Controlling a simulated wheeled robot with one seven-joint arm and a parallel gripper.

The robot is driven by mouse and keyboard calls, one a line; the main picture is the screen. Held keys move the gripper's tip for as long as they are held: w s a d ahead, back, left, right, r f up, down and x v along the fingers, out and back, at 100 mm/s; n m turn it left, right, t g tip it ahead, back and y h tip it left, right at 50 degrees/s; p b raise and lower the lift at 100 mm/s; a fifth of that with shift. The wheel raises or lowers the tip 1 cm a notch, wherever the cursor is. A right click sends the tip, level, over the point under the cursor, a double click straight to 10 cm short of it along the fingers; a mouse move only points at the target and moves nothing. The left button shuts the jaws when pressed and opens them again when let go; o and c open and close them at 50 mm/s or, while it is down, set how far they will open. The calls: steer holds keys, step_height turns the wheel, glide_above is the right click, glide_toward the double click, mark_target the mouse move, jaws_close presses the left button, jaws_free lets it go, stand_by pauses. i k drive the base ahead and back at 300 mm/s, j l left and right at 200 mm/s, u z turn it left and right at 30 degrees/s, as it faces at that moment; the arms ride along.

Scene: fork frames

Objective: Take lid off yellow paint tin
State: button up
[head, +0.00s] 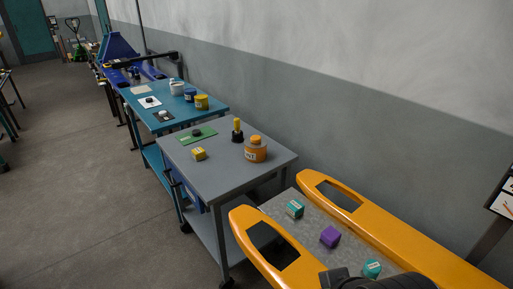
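A small yellow tin (201,103) stands upright near the right edge of the blue table (214,110), some way off. Its top looks yellow too, but it is too small to tell where a lid meets the tin. A blue tin (189,95) stands just behind it, and a white tin (177,88) stands farther back. My gripper cannot be made out; only dark parts, which I cannot identify for sure, show at the bottom edge.
A grey cart (225,168) stands nearer, holding an orange jar (256,151), a black bottle with yellow top (237,134), a yellow block (199,154) and a green mat (188,139). Orange forks (332,192) are closest. The floor (80,180) at left is clear.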

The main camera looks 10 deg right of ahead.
mark_target(255, 141)
steer(key=i+j, duration=0.1)
steer(key=j, duration=0.5)
steer(key=i+j, duration=0.1)
steer(key=j, duration=0.5)
steer(key=i+j, duration=0.1)
steer(key=j, duration=0.5)
steer(key=i+j, duration=0.2)
steer(key=i, duration=0.25)
steer(key=i+j, duration=0.25)
steer(key=i, duration=0.25)
steer(key=i+l, duration=0.35)
steer(key=i, duration=0.1)
